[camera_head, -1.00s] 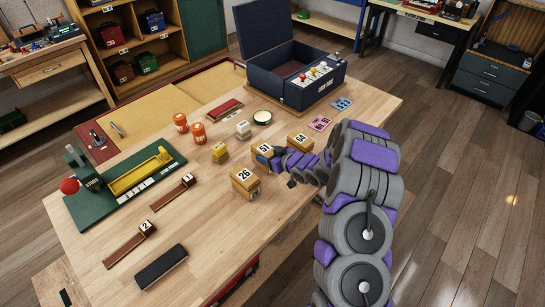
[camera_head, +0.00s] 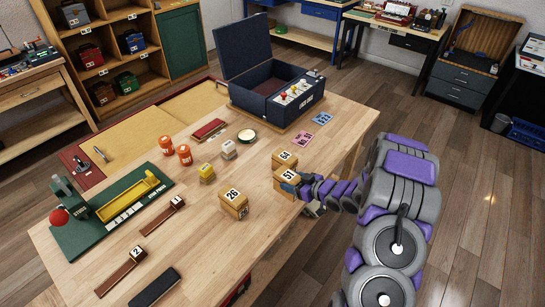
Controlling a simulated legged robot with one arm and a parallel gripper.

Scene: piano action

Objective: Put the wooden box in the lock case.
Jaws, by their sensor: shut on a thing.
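The lock case (camera_head: 275,108) is a dark blue case at the far end of the table. Its lid (camera_head: 248,47) stands open, and coloured knobs and a label show on its front panel. The wooden box numbered 51 (camera_head: 284,188) is at the right side of the table. My gripper (camera_head: 301,190) is at its right side and shut on it; the fingers are small and partly hidden. I cannot tell whether the box is clear of the tabletop. Wooden box 54 (camera_head: 285,158) is just behind it, and wooden box 26 (camera_head: 233,205) stands to the left.
Orange jars (camera_head: 184,155), a yellow block (camera_head: 207,174), a white block (camera_head: 228,149) and a round dish (camera_head: 247,135) stand mid-table. Pink (camera_head: 303,139) and blue (camera_head: 323,119) cards lie before the case. A green press (camera_head: 120,205) is at left.

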